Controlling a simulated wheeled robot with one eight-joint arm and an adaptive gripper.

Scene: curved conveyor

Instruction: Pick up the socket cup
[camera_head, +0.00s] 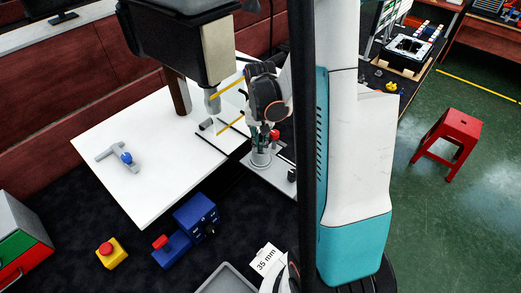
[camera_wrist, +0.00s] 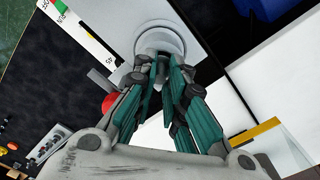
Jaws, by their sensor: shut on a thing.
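The socket cup (camera_head: 261,159) is a grey round piece on a light plate right of the white table in the head view. In the wrist view the socket cup (camera_wrist: 160,38) shows as a pale ring at the top centre, partly covered by the fingertips. My gripper (camera_head: 263,149) points down at it from above, with green and dark fingers. In the wrist view my gripper (camera_wrist: 163,60) has its fingertips close together on the cup's near side, shut on it. I cannot tell whether the cup is clear of the plate.
A red knob (camera_head: 274,134) stands close beside my gripper. A white table (camera_head: 130,200) holds a grey fixture with a blue knob (camera_head: 126,158). A blue machine (camera_head: 195,218), a yellow box with a red button (camera_head: 111,252) and a grey tray (camera_head: 228,279) lie in front. A red stool (camera_head: 450,130) stands right.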

